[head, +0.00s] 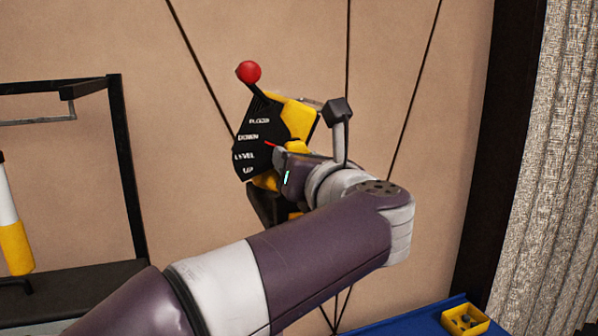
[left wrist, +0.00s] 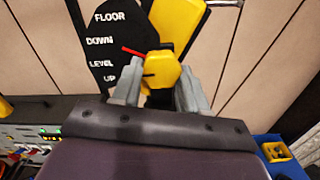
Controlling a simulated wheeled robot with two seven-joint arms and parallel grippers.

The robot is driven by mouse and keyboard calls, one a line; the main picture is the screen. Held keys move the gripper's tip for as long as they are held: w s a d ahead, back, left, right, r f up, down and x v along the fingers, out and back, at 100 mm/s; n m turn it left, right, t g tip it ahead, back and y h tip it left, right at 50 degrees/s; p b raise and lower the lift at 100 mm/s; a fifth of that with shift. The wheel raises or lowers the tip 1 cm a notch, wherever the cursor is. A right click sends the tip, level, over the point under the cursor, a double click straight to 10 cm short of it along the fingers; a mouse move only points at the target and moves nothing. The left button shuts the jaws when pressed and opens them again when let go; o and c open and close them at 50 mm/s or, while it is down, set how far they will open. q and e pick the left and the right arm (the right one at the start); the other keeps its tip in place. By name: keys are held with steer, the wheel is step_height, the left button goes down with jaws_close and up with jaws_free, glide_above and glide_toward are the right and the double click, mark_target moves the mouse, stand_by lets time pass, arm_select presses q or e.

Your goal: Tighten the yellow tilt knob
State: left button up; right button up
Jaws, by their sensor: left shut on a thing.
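The yellow tilt knob (left wrist: 162,70) sits in front of a black dial plate (left wrist: 112,30) lettered FLOOR, DOWN, LEVEL and UP. My left gripper (left wrist: 160,84) has one finger on each side of the knob and is shut on it. In the head view the dial plate (head: 252,140) shows on a yellow bracket (head: 299,118), and my left gripper (head: 282,155) hides most of the knob (head: 298,146). My right gripper is not in view.
A red ball-ended lever (head: 249,72) rises above the dial. Dark cables (head: 402,95) run down the beige wall. A black frame (head: 122,165) stands at left. A blue surface (head: 415,322) with a yellow tray (head: 465,321) is at lower right.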

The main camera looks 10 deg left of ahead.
arm_select(q)
steer(key=m+p, duration=0.1)
steer(key=m, duration=0.5)
steer(key=m+p, duration=0.1)
steer(key=m, duration=0.5)
steer(key=m+p, duration=0.1)
steer(key=m, duration=0.5)
steer(key=shift+s+a+r+p, duration=0.1)
steer(key=shift+r+p, duration=0.15)
steer(key=shift+p, duration=0.1)
steer(key=shift+f+m, duration=0.1)
steer(key=shift+m, duration=0.3)
steer(key=o, duration=1.1)
steer(key=shift+c, duration=0.2)
steer(key=shift+s, duration=0.1)
